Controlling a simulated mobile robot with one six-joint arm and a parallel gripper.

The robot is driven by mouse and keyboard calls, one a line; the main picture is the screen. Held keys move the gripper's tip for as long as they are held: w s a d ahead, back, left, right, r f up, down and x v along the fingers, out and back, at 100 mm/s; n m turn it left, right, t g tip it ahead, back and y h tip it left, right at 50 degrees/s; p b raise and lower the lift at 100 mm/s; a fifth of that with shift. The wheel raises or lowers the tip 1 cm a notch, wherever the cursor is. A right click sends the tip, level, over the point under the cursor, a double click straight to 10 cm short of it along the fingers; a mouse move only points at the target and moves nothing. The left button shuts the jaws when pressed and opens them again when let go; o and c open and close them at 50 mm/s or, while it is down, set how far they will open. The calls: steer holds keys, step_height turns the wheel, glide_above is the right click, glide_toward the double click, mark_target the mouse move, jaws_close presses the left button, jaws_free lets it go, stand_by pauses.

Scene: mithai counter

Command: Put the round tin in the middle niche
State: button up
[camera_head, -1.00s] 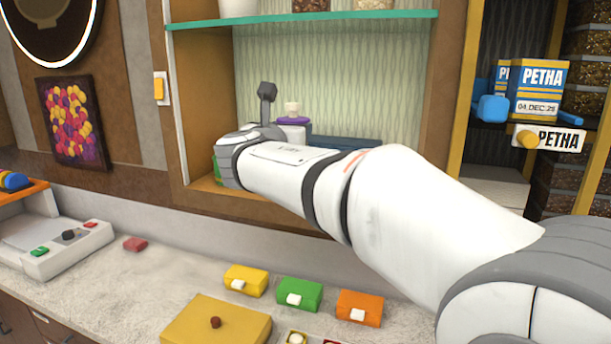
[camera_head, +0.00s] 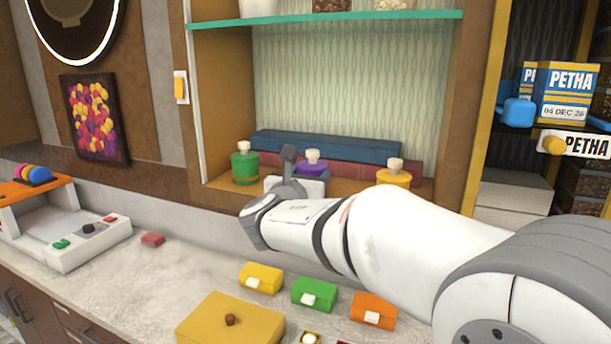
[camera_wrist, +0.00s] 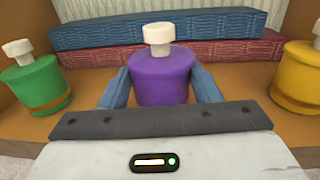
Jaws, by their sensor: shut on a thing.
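A round purple tin (camera_wrist: 160,80) with a white knob stands upright between the blue fingers of my gripper (camera_wrist: 161,88), which is shut on it. In the head view the purple tin (camera_head: 313,167) is low in the open wall niche (camera_head: 345,80), in front of the stacked boxes. It is between a green tin (camera_head: 244,168) on the left and an orange tin (camera_head: 394,176) on the right, apart from both. The gripper body hides its base, so I cannot tell whether it touches the niche floor.
A blue box (camera_head: 325,147) lies on a dark red box (camera_wrist: 215,53) behind the tins. A teal shelf (camera_head: 330,19) is above. Yellow, green and orange small boxes lie on the counter (camera_head: 190,255) below. Petha boxes (camera_head: 566,92) stand at the right.

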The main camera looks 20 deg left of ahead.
steer(key=o, duration=1)
steer(key=shift+f, duration=0.1)
steer(key=shift+s, duration=0.15)
steer(key=s+b, duration=0.3)
steer(key=s, duration=0.8)
steer(key=shift+s, duration=0.4)
